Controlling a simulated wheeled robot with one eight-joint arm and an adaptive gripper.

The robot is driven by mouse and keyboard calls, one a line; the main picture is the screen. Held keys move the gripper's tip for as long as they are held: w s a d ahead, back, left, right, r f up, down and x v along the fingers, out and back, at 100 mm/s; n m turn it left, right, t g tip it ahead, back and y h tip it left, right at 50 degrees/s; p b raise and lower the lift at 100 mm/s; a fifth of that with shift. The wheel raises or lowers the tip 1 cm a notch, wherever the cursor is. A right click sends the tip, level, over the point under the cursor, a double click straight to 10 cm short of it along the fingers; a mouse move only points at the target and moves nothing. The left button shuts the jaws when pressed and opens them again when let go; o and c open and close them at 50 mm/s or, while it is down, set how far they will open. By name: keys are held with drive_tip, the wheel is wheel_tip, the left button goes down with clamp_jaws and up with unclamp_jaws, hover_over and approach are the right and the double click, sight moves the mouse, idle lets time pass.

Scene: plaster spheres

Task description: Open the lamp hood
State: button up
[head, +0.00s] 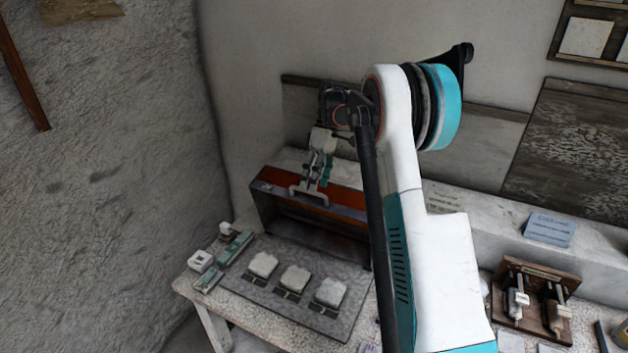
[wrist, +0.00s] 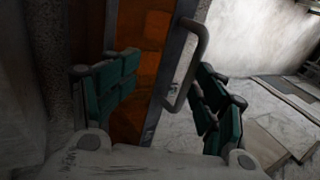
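The lamp hood (head: 346,208) is a long dark box with an orange-red panel and a pale handle (head: 309,198), on the workbench against the wall. In the wrist view, the hood's orange panel (wrist: 150,50) runs up the middle, and its grey bar handle (wrist: 194,65) stands out from its right edge. My gripper (head: 318,174) is at the handle, reaching down from above. In the wrist view, my gripper (wrist: 163,97) has its green-padded fingers wide apart. The handle lies between them, nearer the right finger, with no clear grip on it. My arm hides the hood's right end.
A grey mat (head: 262,299) with three white blocks (head: 295,278) lies before the hood. Small green and white devices (head: 235,247) stand at its left. A wooden stand (head: 536,300) and a blue card (head: 550,229) are at the right. The wall rises close behind.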

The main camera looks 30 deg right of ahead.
drive_tip(key=shift+c, duration=1.1)
drive_tip(key=shift+w+d+r, duration=0.1)
drive_tip(key=shift+d+r, duration=0.05)
drive_tip(key=shift+r, duration=0.15)
drive_tip(key=shift+c, duration=0.6)
drive_tip(key=v, duration=1)
drive_tip(key=shift+r, duration=0.15)
drive_tip(key=shift+w+d+r, duration=0.15)
drive_tip(key=shift+d+r, duration=0.05)
drive_tip(key=shift+r, duration=0.4)
drive_tip(key=shift+c, duration=0.7)
